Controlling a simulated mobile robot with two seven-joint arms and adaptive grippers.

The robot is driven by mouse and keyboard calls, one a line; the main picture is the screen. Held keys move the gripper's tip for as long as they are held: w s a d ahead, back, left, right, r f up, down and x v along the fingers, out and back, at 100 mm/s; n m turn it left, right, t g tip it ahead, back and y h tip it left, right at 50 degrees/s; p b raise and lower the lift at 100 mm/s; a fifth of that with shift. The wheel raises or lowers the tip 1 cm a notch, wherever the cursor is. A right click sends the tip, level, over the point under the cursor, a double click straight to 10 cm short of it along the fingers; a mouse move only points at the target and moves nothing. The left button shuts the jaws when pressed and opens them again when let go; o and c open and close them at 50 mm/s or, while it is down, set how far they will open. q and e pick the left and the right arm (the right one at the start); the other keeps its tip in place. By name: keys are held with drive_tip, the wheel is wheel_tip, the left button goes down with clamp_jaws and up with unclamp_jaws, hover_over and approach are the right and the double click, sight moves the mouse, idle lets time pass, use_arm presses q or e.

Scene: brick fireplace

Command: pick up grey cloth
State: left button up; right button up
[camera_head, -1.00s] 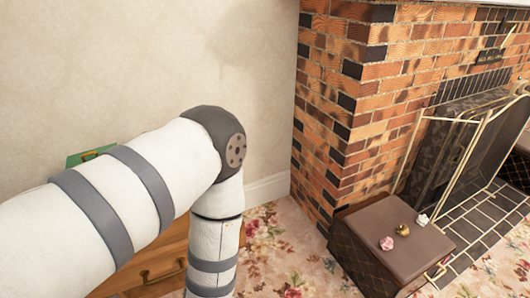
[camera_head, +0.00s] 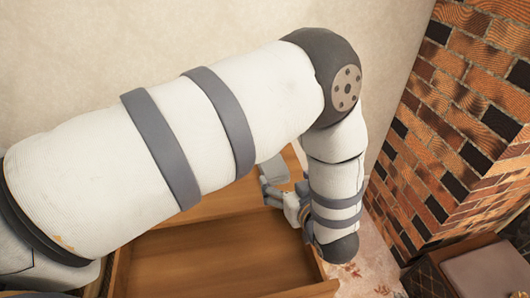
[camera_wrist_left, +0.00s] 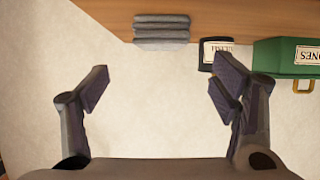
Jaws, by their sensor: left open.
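The grey cloth (camera_wrist_left: 161,30) is a folded stack of several layers on a wooden surface in the left wrist view, at the top centre. My left gripper (camera_wrist_left: 160,85) is open and empty, its two fingers spread below the cloth in that view and apart from it. I cannot make out the cloth for sure in the head view, where my arm covers much of the furniture top. My right gripper is not in view.
A dark labelled box (camera_wrist_left: 213,53) and a green box (camera_wrist_left: 286,57) with a handle stand beside the cloth. An open, empty-looking wooden drawer (camera_head: 215,265) lies below my arm. A brick fireplace wall (camera_head: 460,130) and a brown case (camera_head: 480,268) are at right.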

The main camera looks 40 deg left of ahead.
sight(272, 163)
use_arm(q)
drive_tip(key=x, duration=0.7)
drive_tip(key=b+x, duration=0.1)
drive_tip(key=x, duration=0.3)
drive_tip(key=shift+w+a+r, duration=0.15)
drive_tip(key=shift+a+r, duration=0.05)
drive_tip(key=shift+a, duration=0.25)
drive_tip(key=c, duration=1.2)
